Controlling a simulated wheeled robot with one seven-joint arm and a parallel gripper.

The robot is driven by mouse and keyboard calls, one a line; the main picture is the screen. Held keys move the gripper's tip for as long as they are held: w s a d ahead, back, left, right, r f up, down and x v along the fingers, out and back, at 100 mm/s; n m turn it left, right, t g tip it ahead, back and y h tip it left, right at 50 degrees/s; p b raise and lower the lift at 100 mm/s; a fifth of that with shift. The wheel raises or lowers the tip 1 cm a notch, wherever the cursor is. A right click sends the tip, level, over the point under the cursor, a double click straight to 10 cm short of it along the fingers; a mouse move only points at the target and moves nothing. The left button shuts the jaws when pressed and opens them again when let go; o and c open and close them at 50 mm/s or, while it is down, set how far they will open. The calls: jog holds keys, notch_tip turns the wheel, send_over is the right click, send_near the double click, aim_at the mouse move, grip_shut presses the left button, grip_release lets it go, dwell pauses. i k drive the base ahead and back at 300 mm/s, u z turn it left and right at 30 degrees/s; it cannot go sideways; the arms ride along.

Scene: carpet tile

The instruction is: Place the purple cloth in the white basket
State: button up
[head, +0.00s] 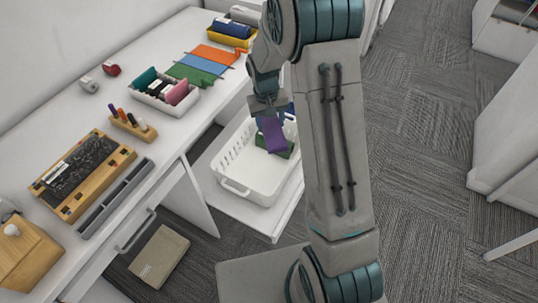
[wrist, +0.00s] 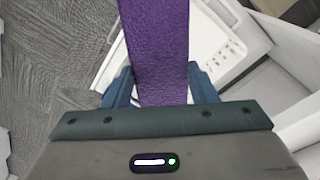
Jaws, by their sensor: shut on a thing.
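The purple cloth (head: 272,134) hangs from my gripper (head: 266,105) over the white basket (head: 240,184). In the wrist view the purple cloth (wrist: 158,50) runs up between the two blue fingers of my gripper (wrist: 160,85), which is shut on it. The white basket has slotted walls and stands on a low white shelf beside the desk. A dark green item (head: 287,150) lies in the basket, just behind the cloth's lower end. I cannot tell whether the cloth touches it. Part of the basket's right side is hidden by my arm.
The white desk (head: 160,40) at left holds a white tray (head: 165,93) of small things, coloured cloths (head: 204,69), a pen block (head: 133,124) and a wooden board (head: 82,175). A beige box (head: 160,256) lies on the carpet.

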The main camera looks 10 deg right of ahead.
aim_at(263, 166)
jog(key=z, duration=1.9)
jog(key=i, duration=1.05)
jog(key=u, duration=2.9)
